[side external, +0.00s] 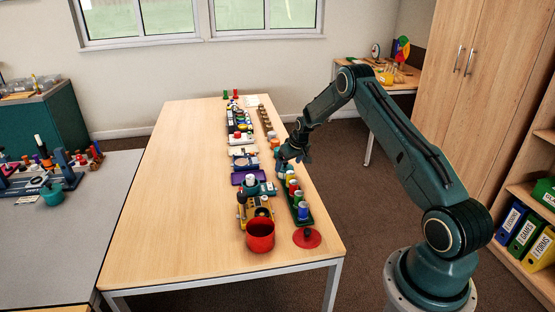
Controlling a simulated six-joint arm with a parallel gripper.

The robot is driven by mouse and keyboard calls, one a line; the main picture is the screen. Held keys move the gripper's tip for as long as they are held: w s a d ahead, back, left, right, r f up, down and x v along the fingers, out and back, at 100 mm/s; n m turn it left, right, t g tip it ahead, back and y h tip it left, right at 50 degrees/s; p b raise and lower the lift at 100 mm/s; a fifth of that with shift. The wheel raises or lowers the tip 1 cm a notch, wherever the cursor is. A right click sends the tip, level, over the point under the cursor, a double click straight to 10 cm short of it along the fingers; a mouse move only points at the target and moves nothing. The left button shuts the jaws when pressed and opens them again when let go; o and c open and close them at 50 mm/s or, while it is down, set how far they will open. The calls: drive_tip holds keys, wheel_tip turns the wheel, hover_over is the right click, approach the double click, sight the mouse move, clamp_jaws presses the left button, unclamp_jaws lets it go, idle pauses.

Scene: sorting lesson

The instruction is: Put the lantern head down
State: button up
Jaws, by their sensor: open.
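My gripper (288,163) is over the right side of the long wooden table (172,205), above the row of small items there. It is open, with its fingers pointing down. I cannot see anything held in it at this size. I cannot make out for sure which small item is the lantern head. Part of the row is hidden behind my gripper and wrist.
A red pot (260,236) and a red disc with a dark knob (307,238) are near the table's front end. A dark rack (305,221) holds coloured jars. The table's left half is clear.

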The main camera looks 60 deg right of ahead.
drive_tip(key=v, duration=0.8)
drive_tip(key=shift+r, duration=0.25)
idle(0.4)
drive_tip(key=s+a+r+n, duration=0.1)
drive_tip(key=s+a+r, duration=0.3)
drive_tip(key=a+r, duration=0.7)
drive_tip(key=s+a+r+n, duration=0.1)
drive_tip(key=s+a+r, duration=0.4)
drive_tip(key=a+r, duration=0.6)
drive_tip(key=s+a+r, duration=0.1)
drive_tip(key=s+a, duration=0.3)
drive_tip(key=s, duration=0.4)
drive_tip(key=s+a+r+n+t+y, duration=0.1)
drive_tip(key=s+a, duration=0.3)
drive_tip(key=s, duration=0.4)
drive_tip(key=s+a+r, duration=0.1)
drive_tip(key=s+a, duration=0.3)
drive_tip(key=s, duration=0.4)
drive_tip(key=shift+s+a+r+n, duration=0.15)
drive_tip(key=shift+a+r+n, duration=0.15)
drive_tip(key=shift+r+n, duration=0.1)
